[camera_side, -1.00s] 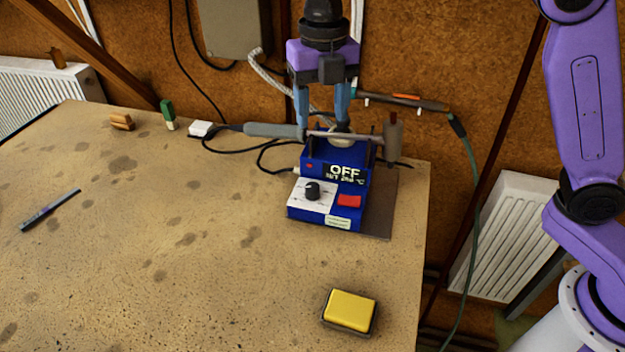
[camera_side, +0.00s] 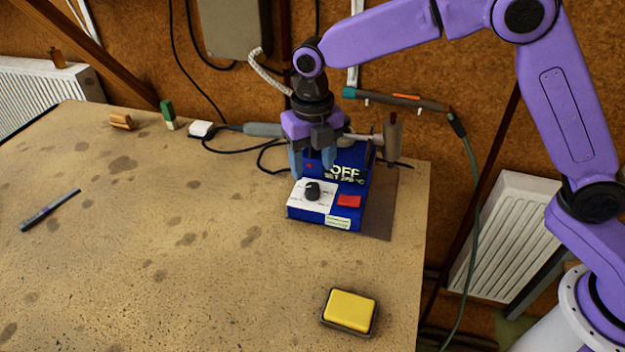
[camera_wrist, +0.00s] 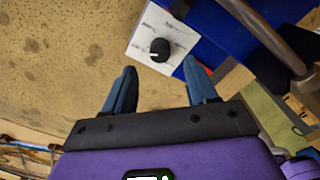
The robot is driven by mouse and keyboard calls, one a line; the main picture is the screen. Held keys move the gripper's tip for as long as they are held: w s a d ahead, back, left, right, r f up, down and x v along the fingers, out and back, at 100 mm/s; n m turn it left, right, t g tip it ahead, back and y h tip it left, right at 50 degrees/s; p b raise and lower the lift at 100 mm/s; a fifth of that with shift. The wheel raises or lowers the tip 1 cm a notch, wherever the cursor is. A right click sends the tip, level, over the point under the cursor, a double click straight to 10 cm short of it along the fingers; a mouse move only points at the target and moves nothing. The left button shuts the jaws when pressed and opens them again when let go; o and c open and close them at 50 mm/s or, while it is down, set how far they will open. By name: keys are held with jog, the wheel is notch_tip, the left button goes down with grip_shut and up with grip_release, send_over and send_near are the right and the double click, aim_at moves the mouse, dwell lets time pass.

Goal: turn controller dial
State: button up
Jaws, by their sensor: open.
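The blue controller (camera_side: 327,222) stands near the right end of the bench, its display reading OFF with a smaller set-temperature line below. Its black dial (camera_side: 312,190) sits on a white panel, beside a red switch (camera_side: 349,201). My gripper (camera_side: 312,175) is open and empty, just above and behind the dial, with its fingers in front of part of the display. In the wrist view the dial (camera_wrist: 160,50) lies beyond the two open fingertips (camera_wrist: 160,68), roughly between them, with its white pointer mark toward the left. The fingers do not visibly grip it.
A soldering iron in a holder (camera_side: 392,138) stands behind the controller, with its handle (camera_side: 262,130) to the left. A yellow sponge in a tray (camera_side: 349,310) is at the front right. A pen (camera_side: 50,209) lies far left.

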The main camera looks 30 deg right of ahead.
aim_at(313, 186)
jog(key=shift+f, duration=2.65)
jog(key=c, duration=1.1)
